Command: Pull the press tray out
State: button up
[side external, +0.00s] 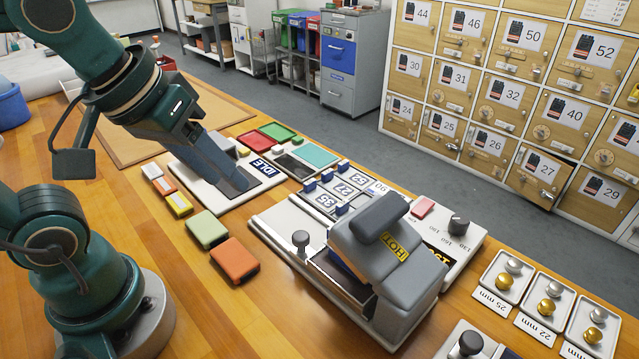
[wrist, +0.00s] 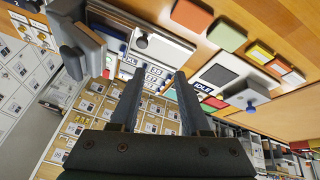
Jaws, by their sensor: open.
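The grey heat press (side external: 390,255) with a yellow HOT label stands at the right of the bench in the side view. Its pale tray (side external: 270,232) sticks out toward the left, with a grey round knob (side external: 301,240) standing on it. In the wrist view the tray (wrist: 168,48) and knob (wrist: 141,41) show at the top, with part of the press (wrist: 80,42) to their left. My gripper (side external: 236,184) is over the IDLE panel, left of and apart from the tray. In the wrist view my gripper (wrist: 158,80) has its fingers apart, with nothing held.
An orange block (side external: 234,261) and a green block (side external: 208,229) lie left of the tray. Number tiles (side external: 343,190) lie behind it, and a dial (side external: 459,224) stands right of the press. Trays with knobs (side external: 545,302) are at front right. Bare wood lies in front of the blocks.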

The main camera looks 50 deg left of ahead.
jog(key=w+d+f+n+g, duration=0.2)
jog(key=w+n+g, duration=0.1)
jog(key=w+n, duration=0.3)
jog(key=g, duration=0.2)
send_over(301, 236)
jog(key=shift+m, duration=0.4)
notch_tip(301, 236, down, 5)
jog(key=shift+w+a+r, duration=0.1)
jog(key=shift+w+a, duration=0.05)
jog(key=shift+f, duration=3.1)
grip_shut()
jog(key=shift+r, duration=0.1)
